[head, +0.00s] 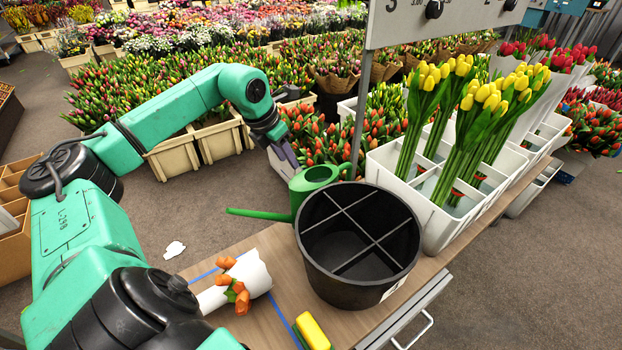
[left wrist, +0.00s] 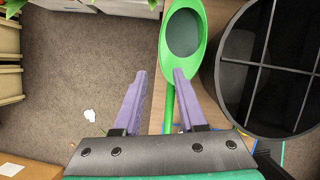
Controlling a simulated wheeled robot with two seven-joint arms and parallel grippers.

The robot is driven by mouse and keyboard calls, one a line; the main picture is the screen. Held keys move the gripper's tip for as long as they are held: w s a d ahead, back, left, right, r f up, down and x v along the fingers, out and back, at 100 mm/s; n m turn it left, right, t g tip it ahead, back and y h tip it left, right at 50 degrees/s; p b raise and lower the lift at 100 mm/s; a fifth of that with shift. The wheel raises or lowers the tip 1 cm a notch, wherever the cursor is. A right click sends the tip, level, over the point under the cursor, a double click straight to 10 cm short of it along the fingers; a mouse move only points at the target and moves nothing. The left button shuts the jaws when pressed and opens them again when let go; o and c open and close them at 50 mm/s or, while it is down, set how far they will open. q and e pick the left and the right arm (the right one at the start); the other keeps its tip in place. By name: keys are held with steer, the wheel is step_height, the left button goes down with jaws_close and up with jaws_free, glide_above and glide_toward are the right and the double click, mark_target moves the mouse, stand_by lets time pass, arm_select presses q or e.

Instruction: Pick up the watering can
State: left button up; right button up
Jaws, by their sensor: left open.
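A green watering can (head: 312,181) stands on the wooden table behind the black divided bucket (head: 345,285), with its long spout pointing left. In the left wrist view the can (left wrist: 199,55) shows from above, its body near the top. My left gripper (head: 288,160) is open and empty, above and just left of the can. In the left wrist view its two purple fingers (left wrist: 160,75) are spread, the right finger overlapping the can's green edge. I cannot tell whether it touches. The bucket partly hides the can's lower body in the head view. My right gripper is not in view.
White crates with yellow tulips (head: 425,215) stand to the right of the bucket. A wrapped orange tulip bunch (head: 250,274) and a yellow object (head: 312,331) lie on the table in front. Blue tape lines mark the tabletop. Floor is open to the left.

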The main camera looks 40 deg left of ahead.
arm_select(q)
glide_toward(304, 184)
step_height(304, 184, down, 3)
steer(key=x, duration=0.2)
steer(key=b+x, duration=0.1)
steer(key=x, duration=0.1)
steer(key=b+x, duration=0.1)
steer(key=x, duration=0.2)
steer(key=shift+w+d, duration=0.1)
steer(key=shift+w, duration=0.25)
steer(key=shift+w+f, duration=0.15)
steer(key=shift+f, duration=0.05)
steer(key=shift+r, duration=0.1)
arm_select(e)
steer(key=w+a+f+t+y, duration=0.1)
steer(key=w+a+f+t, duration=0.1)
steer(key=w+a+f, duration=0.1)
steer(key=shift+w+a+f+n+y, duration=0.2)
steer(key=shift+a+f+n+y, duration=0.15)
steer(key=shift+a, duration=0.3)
arm_select(q)
jaws_close()
steer(key=shift+r, duration=0.15)
